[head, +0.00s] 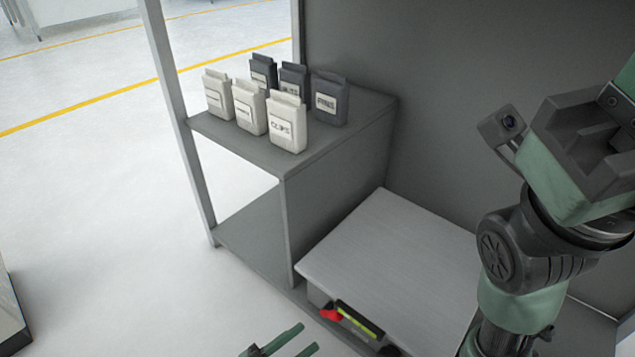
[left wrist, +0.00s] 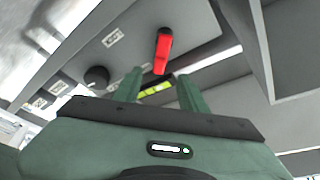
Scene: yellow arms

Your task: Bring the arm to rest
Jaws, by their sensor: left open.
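My left gripper (head: 285,342) shows at the bottom edge of the head view, with two green fingers apart. In the left wrist view its fingers (left wrist: 158,88) are spread with nothing held between them. A red handle (head: 330,314) and a yellow-green strip (head: 358,320) are on the front of the grey unit beyond the gripper. The red handle also shows in the left wrist view (left wrist: 163,50), past the fingertips and apart from them. My right arm (head: 520,245) rises at the right of the head view; its fingers cannot be seen.
A grey shelf (head: 235,140) holds several white and dark labelled containers (head: 287,122). A light board top (head: 390,255) lies right of it, below a dark back panel (head: 430,90). A black knob (left wrist: 96,77) sits on the unit's front. Open floor (head: 90,190) is at the left.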

